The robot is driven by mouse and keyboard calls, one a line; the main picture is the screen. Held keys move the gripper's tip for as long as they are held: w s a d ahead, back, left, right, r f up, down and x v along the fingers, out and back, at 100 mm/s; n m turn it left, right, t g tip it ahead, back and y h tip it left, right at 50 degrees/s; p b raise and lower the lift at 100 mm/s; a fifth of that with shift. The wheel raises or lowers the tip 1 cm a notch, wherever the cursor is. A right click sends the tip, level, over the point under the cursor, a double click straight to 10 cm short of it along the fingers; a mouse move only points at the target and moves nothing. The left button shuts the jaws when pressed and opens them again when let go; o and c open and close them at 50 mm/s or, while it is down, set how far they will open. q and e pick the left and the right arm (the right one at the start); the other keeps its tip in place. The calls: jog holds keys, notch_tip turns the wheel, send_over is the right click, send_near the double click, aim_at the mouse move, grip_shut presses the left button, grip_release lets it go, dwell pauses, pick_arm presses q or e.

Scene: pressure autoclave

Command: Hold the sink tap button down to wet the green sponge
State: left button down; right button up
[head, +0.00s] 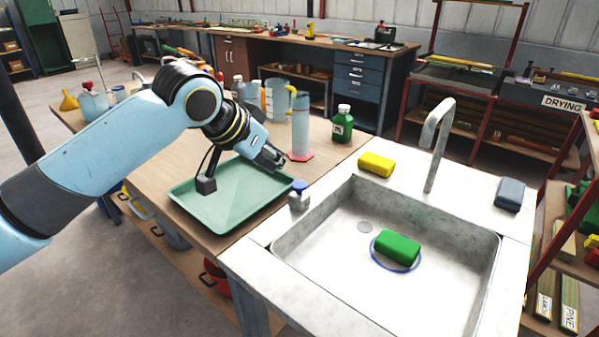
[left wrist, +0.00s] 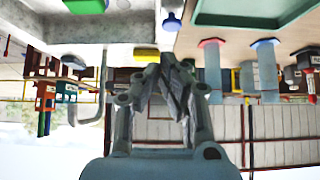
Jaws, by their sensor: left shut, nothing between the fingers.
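The green sponge (head: 398,246) lies in the sink basin (head: 330,285), on a blue ring (head: 379,258). It also shows at the top edge of the left wrist view (left wrist: 85,5). The tap (head: 436,135) curves up from the back rim of the sink. A blue button (head: 299,186) on a grey base stands on the left sink rim, and shows in the left wrist view (left wrist: 172,23). My left gripper (head: 273,160) is shut and empty, above the green tray's far end, apart from the button. My right gripper is in neither view.
A green tray (head: 192,191) lies on the wooden table left of the sink. A clear cylinder (head: 300,130) on a red base and a green bottle (head: 343,124) stand behind. A yellow sponge (head: 376,164) and a grey-blue sponge (head: 510,194) rest on the sink's back rim.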

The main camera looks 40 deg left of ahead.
pick_arm(q)
jog(key=w+r, duration=0.1)
jog(key=w+a+r, duration=0.1)
jog(key=shift+w+a+r+t, duration=0.25)
jog(key=shift+w+a+t, duration=0.05)
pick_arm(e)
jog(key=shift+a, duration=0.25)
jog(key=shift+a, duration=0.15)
pick_arm(q)
send_over(299, 186)
notch_tip(299, 186, down, 7)
jog(key=shift+r, duration=0.15)
notch_tip(299, 186, down, 3)
jog(key=shift+w+r, duration=0.15)
jog(key=shift+f, duration=0.9)
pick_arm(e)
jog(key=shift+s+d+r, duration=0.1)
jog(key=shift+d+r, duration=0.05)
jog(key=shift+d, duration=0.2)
